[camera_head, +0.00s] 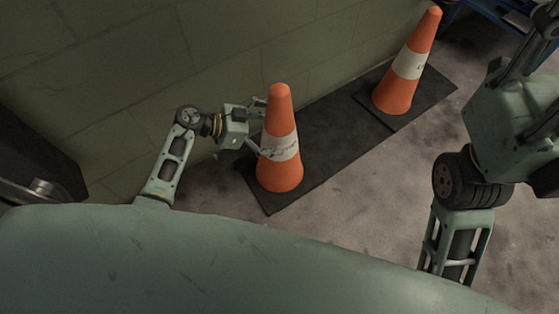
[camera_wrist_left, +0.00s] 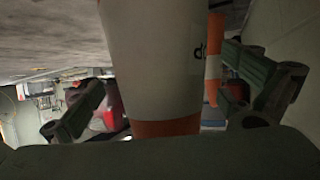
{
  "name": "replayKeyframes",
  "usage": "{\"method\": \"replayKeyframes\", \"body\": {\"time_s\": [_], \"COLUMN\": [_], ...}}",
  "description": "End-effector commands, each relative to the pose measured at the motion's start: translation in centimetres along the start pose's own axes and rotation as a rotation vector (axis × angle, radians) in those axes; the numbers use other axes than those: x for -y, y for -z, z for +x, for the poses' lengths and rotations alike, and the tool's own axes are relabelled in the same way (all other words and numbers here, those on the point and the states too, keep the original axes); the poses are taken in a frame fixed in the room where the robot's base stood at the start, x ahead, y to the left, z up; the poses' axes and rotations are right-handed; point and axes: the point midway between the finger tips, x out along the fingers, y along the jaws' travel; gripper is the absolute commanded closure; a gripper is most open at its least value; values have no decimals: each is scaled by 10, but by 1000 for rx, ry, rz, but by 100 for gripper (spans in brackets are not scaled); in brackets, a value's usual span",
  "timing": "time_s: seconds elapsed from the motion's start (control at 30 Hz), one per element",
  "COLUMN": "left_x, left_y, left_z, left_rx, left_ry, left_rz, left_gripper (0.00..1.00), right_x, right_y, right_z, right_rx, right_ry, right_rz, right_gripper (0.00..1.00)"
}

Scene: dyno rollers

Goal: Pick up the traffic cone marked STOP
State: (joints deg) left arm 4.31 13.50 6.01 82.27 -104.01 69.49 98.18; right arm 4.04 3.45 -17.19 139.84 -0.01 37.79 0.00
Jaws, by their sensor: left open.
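An orange traffic cone (camera_head: 280,178) with a white band stands upright on a dark mat near the middle of the head view. Dark lettering on its band is too small to read. My left gripper (camera_head: 259,128) is open at the cone's left side, level with the band. In the left wrist view the cone (camera_wrist_left: 160,60) fills the middle between the two spread fingers (camera_wrist_left: 172,105), with part of a dark letter at the band's right edge. A second orange cone (camera_head: 397,95) stands farther back to the right; its band marking is also unreadable.
The dark mat (camera_head: 325,150) lies along a block wall (camera_head: 130,75) behind the cones. Bare concrete floor (camera_head: 370,205) is clear in front. My right arm (camera_head: 510,125) occupies the right side. A blue bench (camera_head: 490,12) stands at the top right.

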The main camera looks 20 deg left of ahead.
Motion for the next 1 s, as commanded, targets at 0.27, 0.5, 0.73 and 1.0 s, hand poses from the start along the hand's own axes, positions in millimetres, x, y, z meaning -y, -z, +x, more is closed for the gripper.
{"method": "replayKeyframes", "body": {"time_s": [0.27,0.5,0.73,1.0], "left_x": [0,-1,-2,-3], "left_y": [0,0,-1,-1], "left_z": [0,0,0,1], "left_rx": [0,0,0,-1], "left_ry": [0,-2,-5,-8], "left_rz": [0,-1,-2,-4], "left_gripper": [20,41,61,85], "right_x": [0,0,0,0], "right_y": [0,0,0,0], "right_z": [0,0,0,0], "right_rx": [0,0,-1,-1], "right_ry": [0,0,0,0], "right_rz": [0,0,1,1], "right_gripper": [60,60,60,60]}}
